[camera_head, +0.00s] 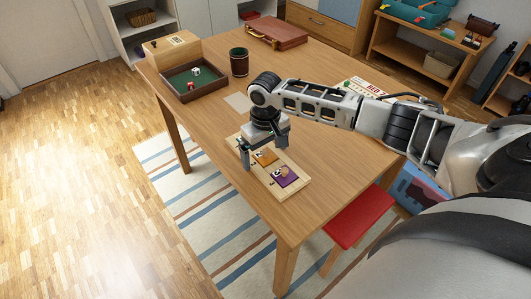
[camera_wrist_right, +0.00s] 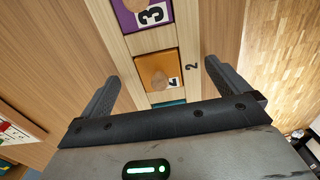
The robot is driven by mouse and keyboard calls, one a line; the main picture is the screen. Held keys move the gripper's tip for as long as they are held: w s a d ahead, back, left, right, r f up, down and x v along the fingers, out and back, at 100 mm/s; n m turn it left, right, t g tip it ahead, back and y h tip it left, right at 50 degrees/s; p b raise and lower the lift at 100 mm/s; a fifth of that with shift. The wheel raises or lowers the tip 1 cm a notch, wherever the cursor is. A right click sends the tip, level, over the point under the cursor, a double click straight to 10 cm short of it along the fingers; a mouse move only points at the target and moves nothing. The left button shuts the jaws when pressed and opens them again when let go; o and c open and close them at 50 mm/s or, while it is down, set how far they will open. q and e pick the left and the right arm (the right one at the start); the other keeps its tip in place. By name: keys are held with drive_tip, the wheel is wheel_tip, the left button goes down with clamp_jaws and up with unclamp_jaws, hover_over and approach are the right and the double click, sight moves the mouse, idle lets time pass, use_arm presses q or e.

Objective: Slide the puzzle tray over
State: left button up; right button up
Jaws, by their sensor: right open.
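The puzzle tray (camera_head: 269,174) is a long light wooden board near the left edge of the table (camera_head: 325,150) in the head view. It has an orange piece (camera_head: 264,158) and a purple piece (camera_head: 285,175), each with a round knob. My right gripper (camera_head: 264,151) is over the tray's far end with its fingers pointing down on either side of it. In the right wrist view the open fingers flank the tray (camera_wrist_right: 135,52), which shows the orange piece (camera_wrist_right: 158,72), the purple piece (camera_wrist_right: 140,12) and a sliver of teal. Contact with the fingers cannot be told. My left gripper is not in view.
A dice tray (camera_head: 194,83) with dice, a dark cup (camera_head: 239,62), a wooden box (camera_head: 172,48) and a brown case (camera_head: 276,33) stand toward the back. A flat game box (camera_head: 366,88) lies behind my right arm. A red stool (camera_head: 358,216) is beside the table.

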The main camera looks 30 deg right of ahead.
drive_tip(key=shift+f, duration=0.45)
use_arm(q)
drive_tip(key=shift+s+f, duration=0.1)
